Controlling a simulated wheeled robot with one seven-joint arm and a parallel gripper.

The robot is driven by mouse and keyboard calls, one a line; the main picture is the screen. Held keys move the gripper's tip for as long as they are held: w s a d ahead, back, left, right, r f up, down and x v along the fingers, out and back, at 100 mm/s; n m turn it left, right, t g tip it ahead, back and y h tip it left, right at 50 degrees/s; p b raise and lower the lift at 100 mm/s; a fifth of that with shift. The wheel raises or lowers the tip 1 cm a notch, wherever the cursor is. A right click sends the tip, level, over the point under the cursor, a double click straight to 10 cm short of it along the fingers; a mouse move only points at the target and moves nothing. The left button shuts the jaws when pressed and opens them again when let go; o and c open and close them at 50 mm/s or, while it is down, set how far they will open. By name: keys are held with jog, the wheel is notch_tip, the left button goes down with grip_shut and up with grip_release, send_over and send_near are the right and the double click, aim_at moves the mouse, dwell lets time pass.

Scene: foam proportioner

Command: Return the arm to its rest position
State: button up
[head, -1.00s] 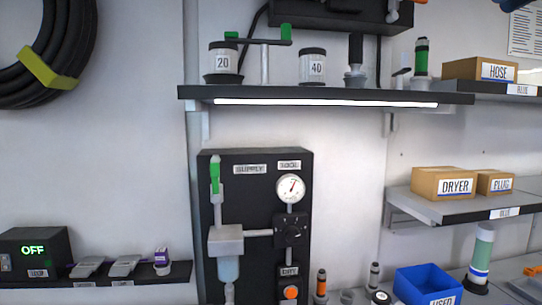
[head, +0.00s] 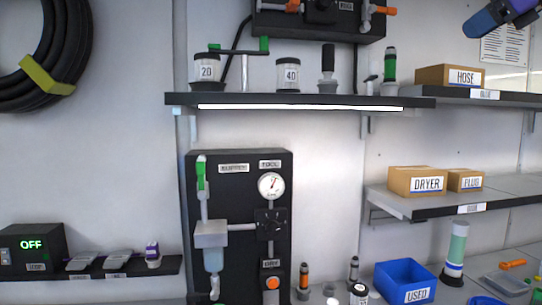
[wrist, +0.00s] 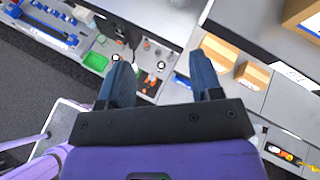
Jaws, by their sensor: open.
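My gripper (wrist: 160,85) shows in the wrist view with its two blue fingers apart and nothing between them. It is in free space above the bench and the shelves. In the head view, only a blue and purple part of my arm (head: 497,17) shows at the top right corner, in front of a wall sheet.
A lit shelf (head: 300,100) carries the 20 and 40 jars. Below are a black gauge panel (head: 238,250) and a blue USED bin (head: 405,282).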

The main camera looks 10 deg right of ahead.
jog(key=s+a+f+n+g, duration=0.3)
jog(key=a+f+n+g, duration=0.1)
jog(key=a+f+n, duration=1.2)
jog(key=s+a+f+n+h, duration=0.1)
jog(key=s+a+f+n, duration=0.1)
jog(key=f, duration=0.5)
jog(key=s+a+f+n+g+h, duration=0.1)
jog(key=s+a+f+n+h, duration=0.1)
jog(key=s+f+n, duration=0.2)
jog(key=s+a+f+n+g+h, duration=0.1)
jog(key=s+a+f+n, duration=0.2)
jog(key=f+n, duration=0.3)
notch_tip(320, 180, down, 5)
jog(key=shift+s+r+n, duration=0.1)
jog(key=shift+s+n, duration=0.2)
jog(key=shift+s, duration=0.2)
jog(key=shift+a, duration=0.1)
